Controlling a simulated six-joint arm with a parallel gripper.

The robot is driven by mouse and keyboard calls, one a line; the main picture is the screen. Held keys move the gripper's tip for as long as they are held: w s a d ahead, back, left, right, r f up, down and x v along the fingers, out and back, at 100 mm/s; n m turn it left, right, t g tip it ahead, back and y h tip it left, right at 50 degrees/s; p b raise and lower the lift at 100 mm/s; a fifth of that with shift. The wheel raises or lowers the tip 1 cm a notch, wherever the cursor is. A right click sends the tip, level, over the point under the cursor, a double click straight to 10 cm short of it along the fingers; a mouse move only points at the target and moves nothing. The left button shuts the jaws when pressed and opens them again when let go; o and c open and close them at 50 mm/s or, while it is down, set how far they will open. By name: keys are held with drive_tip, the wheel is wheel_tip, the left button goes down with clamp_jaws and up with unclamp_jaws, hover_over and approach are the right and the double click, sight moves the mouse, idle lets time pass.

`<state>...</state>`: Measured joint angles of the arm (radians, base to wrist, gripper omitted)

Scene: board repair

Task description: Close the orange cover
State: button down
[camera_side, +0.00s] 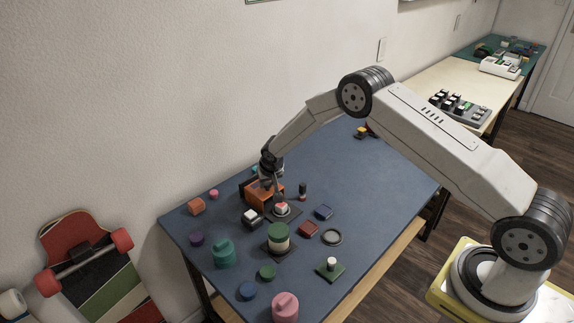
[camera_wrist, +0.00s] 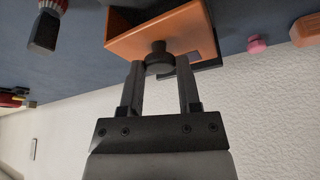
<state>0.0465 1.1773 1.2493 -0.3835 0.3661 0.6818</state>
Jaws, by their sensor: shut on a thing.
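The orange cover (camera_side: 265,191) sits at the back of the blue table, joined to a dark box-like part that shows only partly. In the wrist view the orange cover (camera_wrist: 180,31) fills the upper middle, with a black knob (camera_wrist: 159,57) on its near face. My gripper (camera_wrist: 160,68) has its two fingers on either side of this knob, shut on it. In the side view my gripper (camera_side: 269,170) reaches down to the cover from behind and above, and its fingertips are hard to make out. The cover's hinge and exact angle are not clear.
Near the cover stand a white-and-black block (camera_side: 252,219), a red-and-white button piece (camera_side: 281,209) and a dark upright peg (camera_side: 302,192). An orange block (camera_side: 196,207) lies to the left. Several coloured knobs fill the table's front. The table's right part (camera_side: 385,180) is mostly clear.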

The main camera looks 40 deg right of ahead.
drive_tip(key=shift+s+d, duration=0.2)
drive_tip(key=shift+s, duration=4)
drive_tip(key=shift+c, duration=1.5)
unclamp_jaws()
drive_tip(key=shift+a, duration=0.1)
drive_tip(key=shift+a, duration=0.1)
